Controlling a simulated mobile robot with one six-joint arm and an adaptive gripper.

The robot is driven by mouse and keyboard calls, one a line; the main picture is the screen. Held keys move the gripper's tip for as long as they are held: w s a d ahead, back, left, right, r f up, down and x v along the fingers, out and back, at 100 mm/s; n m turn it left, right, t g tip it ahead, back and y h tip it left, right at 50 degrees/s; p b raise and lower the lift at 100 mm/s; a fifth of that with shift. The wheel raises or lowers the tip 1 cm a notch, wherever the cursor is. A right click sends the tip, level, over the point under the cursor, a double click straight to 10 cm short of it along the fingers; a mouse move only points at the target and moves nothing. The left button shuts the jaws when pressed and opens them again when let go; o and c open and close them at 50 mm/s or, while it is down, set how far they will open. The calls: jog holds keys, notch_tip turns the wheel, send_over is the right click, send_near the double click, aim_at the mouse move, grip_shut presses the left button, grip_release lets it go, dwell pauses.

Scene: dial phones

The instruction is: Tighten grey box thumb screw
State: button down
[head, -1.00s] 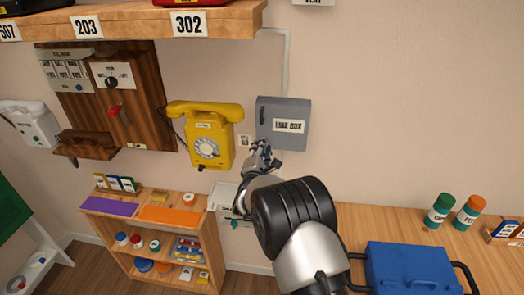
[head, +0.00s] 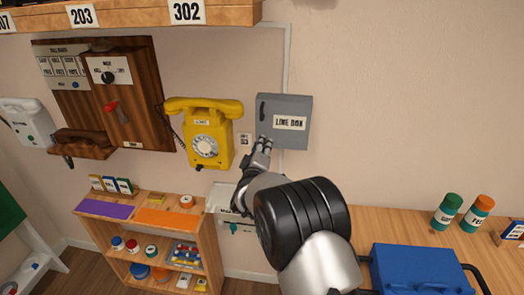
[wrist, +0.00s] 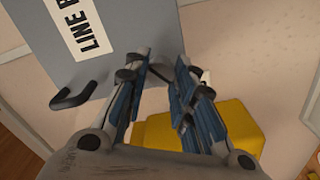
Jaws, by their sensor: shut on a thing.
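The grey box (head: 284,109), labelled LINE BOX, is fixed to the wall, with its door closed and a dark handle (head: 262,110) on its left side. It also fills the top left of the wrist view (wrist: 120,25), with the handle there (wrist: 80,92). My gripper (head: 262,146) is at the box's lower left edge. In the wrist view its blue-padded fingers (wrist: 158,85) are closed around a small dark piece at the box edge, which looks like the thumb screw (wrist: 160,72). The fingers hide most of it.
A yellow dial phone (head: 203,120) hangs just left of my gripper, with a small wall plate (head: 245,139) between. A low shelf (head: 160,222) stands below. A blue case (head: 415,268) and two bottles are on the wooden counter (head: 380,222) at right.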

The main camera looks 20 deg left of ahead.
jog(key=m+b, duration=0.5)
jog(key=m, duration=1.8)
jog(key=shift+d+m, duration=0.1)
jog(key=shift+m, duration=0.2)
dwell(0.3)
jog(key=c, duration=1.3)
grip_release()
jog(key=shift+c, duration=0.2)
jog(key=shift+s, duration=0.1)
